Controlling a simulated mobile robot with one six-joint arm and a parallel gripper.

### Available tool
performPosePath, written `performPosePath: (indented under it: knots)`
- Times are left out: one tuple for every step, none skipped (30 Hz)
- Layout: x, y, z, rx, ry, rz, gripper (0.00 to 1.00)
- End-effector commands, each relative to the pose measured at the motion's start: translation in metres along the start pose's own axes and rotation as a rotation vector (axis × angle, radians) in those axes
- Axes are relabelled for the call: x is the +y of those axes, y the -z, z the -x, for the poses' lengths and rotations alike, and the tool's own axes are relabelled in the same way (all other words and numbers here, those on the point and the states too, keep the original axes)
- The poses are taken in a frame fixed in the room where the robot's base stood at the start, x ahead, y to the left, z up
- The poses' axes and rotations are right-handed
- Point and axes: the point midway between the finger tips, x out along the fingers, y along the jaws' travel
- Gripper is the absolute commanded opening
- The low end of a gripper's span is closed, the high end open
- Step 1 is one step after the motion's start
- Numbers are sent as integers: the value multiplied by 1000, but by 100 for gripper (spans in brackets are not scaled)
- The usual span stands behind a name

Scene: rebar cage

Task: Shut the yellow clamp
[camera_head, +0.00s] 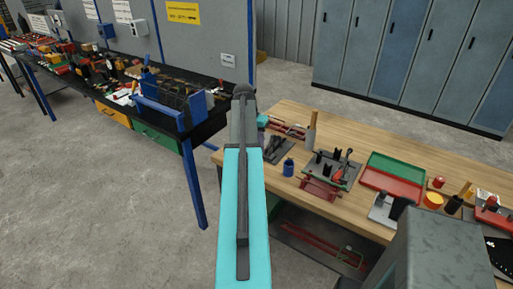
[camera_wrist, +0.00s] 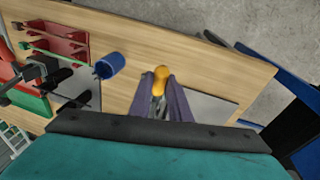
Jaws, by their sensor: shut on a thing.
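The yellow clamp (camera_wrist: 161,75) shows in the wrist view as a yellow-orange, rounded end with a grey metal part below it. It is between the two purple-grey fingers of my gripper (camera_wrist: 161,100), which is shut on it, over the wooden bench top. Much of the clamp is hidden by the fingers, and I cannot tell how far its own jaws are closed. In the head view my teal arm covers the clamp and the gripper.
The wooden bench (camera_head: 240,153) holds a blue cup (camera_head: 289,167), a red stand (camera_head: 320,190), a green tray (camera_head: 397,170) and a dark grey plate (camera_head: 275,150). The cup also shows in the wrist view (camera_wrist: 110,65), left of the gripper. A cluttered black bench stands at left.

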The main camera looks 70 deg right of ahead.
Motion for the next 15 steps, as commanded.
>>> performPosePath:
  knots:
    - [-5, 6, 5, -11, 14, 5, 0]
    - [-5, 7, 6, -22, 14, 7, 0]
    - [-4, 8, 6, -37, 16, 10, 0]
    - [-4, 9, 7, -48, 18, 11, 0]
    - [-4, 10, 8, -59, 19, 13, 0]
    - [-4, 10, 9, -73, 20, 15, 0]
    - [-4, 11, 9, -82, 21, 17, 0]
    - [-4, 11, 10, -90, 23, 19, 0]
    - [-4, 12, 10, -99, 24, 21, 0]
    - [-4, 11, 10, -105, 25, 23, 0]
    - [-4, 11, 10, -110, 26, 24, 0]
    - [-4, 11, 10, -114, 27, 25, 0]
    - [-4, 11, 10, -116, 27, 26, 0]
    - [-4, 11, 10, -117, 27, 26, 0]
    - [-4, 10, 10, -117, 27, 27, 0]
